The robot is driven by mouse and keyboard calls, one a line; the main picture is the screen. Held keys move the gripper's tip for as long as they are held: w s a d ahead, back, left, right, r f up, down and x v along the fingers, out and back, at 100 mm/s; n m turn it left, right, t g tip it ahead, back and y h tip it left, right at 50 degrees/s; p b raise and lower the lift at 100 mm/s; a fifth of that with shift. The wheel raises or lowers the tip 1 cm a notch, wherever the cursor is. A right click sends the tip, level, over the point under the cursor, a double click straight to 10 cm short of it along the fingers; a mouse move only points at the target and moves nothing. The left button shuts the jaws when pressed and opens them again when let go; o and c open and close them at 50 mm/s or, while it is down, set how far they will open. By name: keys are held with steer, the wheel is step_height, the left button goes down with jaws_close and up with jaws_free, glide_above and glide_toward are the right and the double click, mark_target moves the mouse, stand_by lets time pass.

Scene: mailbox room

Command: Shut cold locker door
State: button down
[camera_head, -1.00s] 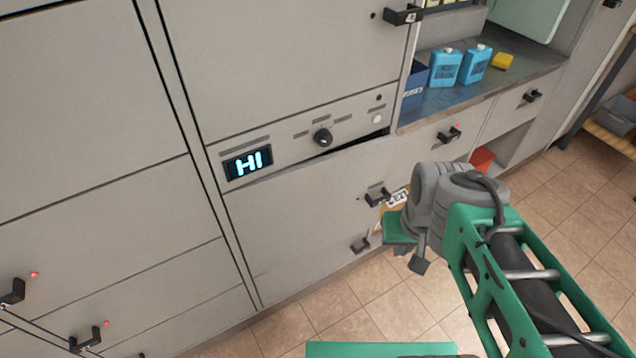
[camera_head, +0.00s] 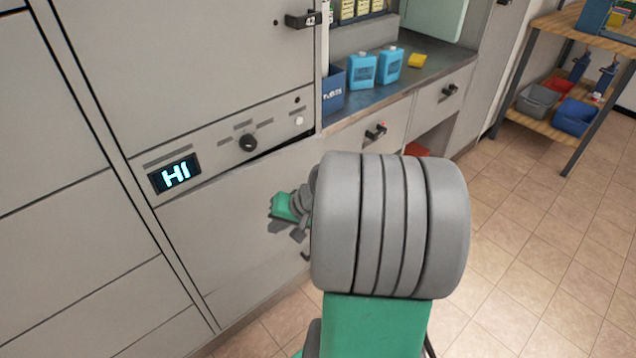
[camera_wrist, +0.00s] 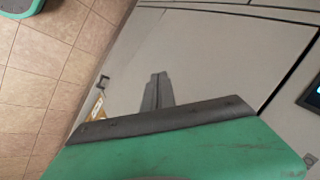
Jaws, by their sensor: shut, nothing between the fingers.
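The locker door (camera_head: 215,230) under the grey control panel (camera_head: 225,145) is a flat grey panel. A dark wedge-shaped gap shows along its upper right edge, so it looks slightly ajar. My gripper (camera_head: 274,226) is in front of the right part of this door and hides its handle in the head view. In the wrist view, my gripper's fingers (camera_wrist: 157,78) are together and empty, pointing at the door's grey face (camera_wrist: 220,60). A black handle (camera_wrist: 102,82) shows left of the fingers. Whether the fingertips touch the door cannot be told.
The panel has a lit "HI" display (camera_head: 175,173) and a black knob (camera_head: 248,142). A counter (camera_head: 390,95) with blue bottles stands to the right. A wooden shelf (camera_head: 545,120) with bins is at far right. The tiled floor (camera_head: 530,250) between is clear.

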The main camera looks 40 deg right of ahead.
steer(key=s+d+m+t+h+b, duration=0.15)
steer(key=d+m+t, duration=0.35)
steer(key=d, duration=0.6)
steer(key=s+d+m+t+h, duration=0.25)
steer(key=d+m, duration=0.35)
steer(key=d, duration=0.4)
steer(key=shift+t, duration=0.35)
steer(key=shift+r+b+x, duration=0.2)
steer(key=shift+b+x, duration=0.25)
steer(key=shift+x, duration=1.65)
steer(key=shift+r+b+x, duration=0.15)
steer(key=shift+b+x, duration=0.25)
steer(key=shift+x, duration=1.7)
steer(key=shift+r+b+x, duration=0.2)
steer(key=shift+b+x, duration=0.25)
steer(key=shift+x, duration=1.65)
steer(key=shift+w+a, duration=0.1)
steer(key=shift+w, duration=0.05)
